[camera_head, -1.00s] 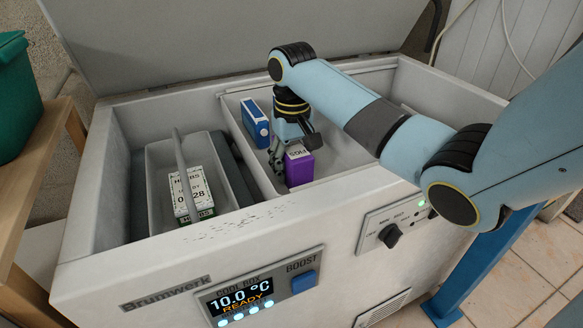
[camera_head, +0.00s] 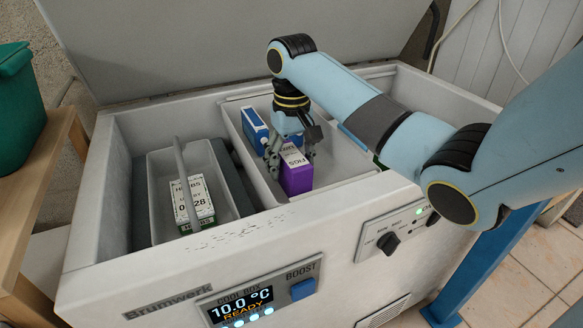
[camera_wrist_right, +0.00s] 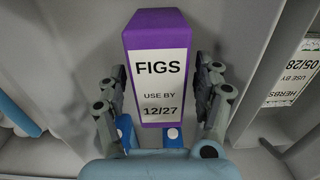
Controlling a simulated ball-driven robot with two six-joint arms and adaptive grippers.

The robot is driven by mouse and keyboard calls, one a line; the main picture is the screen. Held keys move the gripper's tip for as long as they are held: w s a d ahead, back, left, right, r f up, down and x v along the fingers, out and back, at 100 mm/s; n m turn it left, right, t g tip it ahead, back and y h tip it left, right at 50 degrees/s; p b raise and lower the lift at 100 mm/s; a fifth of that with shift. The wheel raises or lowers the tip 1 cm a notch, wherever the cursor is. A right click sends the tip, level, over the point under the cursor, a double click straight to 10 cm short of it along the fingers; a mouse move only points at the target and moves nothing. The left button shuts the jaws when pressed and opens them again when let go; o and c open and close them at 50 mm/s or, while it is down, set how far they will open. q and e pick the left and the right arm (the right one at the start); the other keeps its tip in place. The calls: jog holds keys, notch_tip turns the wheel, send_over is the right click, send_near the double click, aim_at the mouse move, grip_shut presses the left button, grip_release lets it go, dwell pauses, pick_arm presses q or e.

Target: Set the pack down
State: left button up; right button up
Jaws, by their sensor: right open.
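The purple pack (camera_head: 297,178), labelled FIGS, stands in the right-hand basket of the cool box, near its front wall. In the right wrist view the pack (camera_wrist_right: 160,27) lies between my right gripper's fingers. My right gripper (camera_head: 291,155) is open, with one finger on each side of the pack's upper part. The right wrist view shows the gripper (camera_wrist_right: 163,90) with its fingers close to the pack's sides; whether either touches is hard to tell. The pack's underside is hidden. My left gripper is not in view.
A blue pack (camera_head: 255,130) stands behind, left of the purple one. A white HERBS pack (camera_head: 192,202) sits in the left basket (camera_head: 158,190) under its raised handle. The cool box's front wall (camera_head: 240,232) is close. My right arm covers the right side.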

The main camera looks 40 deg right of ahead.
notch_tip(320, 180, up, 9)
jog(key=shift+f+p, duration=0.1)
jog(key=shift+p, duration=1.05)
